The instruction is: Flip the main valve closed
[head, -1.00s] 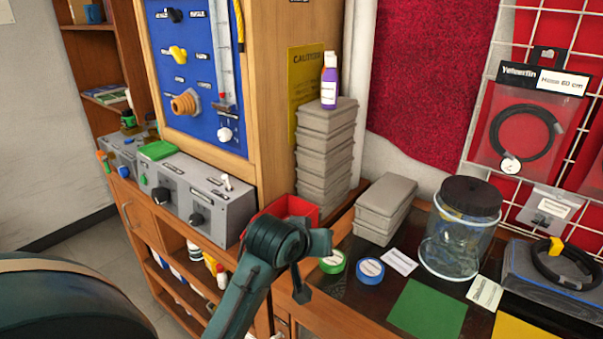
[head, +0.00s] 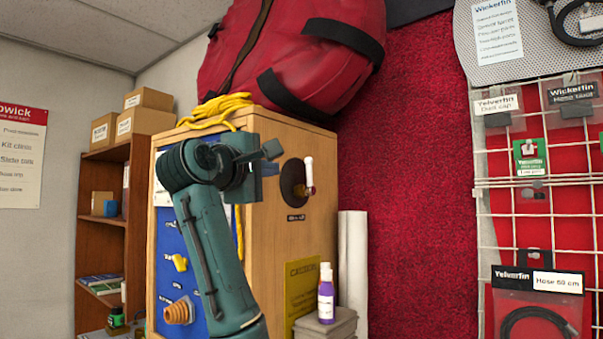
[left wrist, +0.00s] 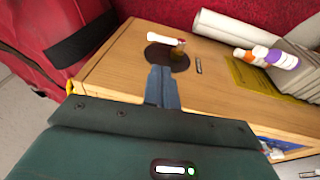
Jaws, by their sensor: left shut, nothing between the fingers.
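The main valve (head: 308,176) is on the side wall of the wooden cabinet (head: 265,228). It has a dark round plate and a lever with a white grip, which stands upright in the head view; a small label is below it. My left gripper (head: 268,150) is raised to the left of the valve, shut and empty, apart from it. In the left wrist view, the shut fingers (left wrist: 160,74) point at the dark plate, and the white lever (left wrist: 164,38) with a red end lies just beyond the tips. My right gripper is not in view.
A red bag (head: 290,55) and yellow rope (head: 215,108) lie on the cabinet top, above the valve. A purple bottle (head: 326,295) on grey stacked blocks and a white roll (head: 352,270) stand beside the cabinet. A wire grid (head: 482,210) is at right.

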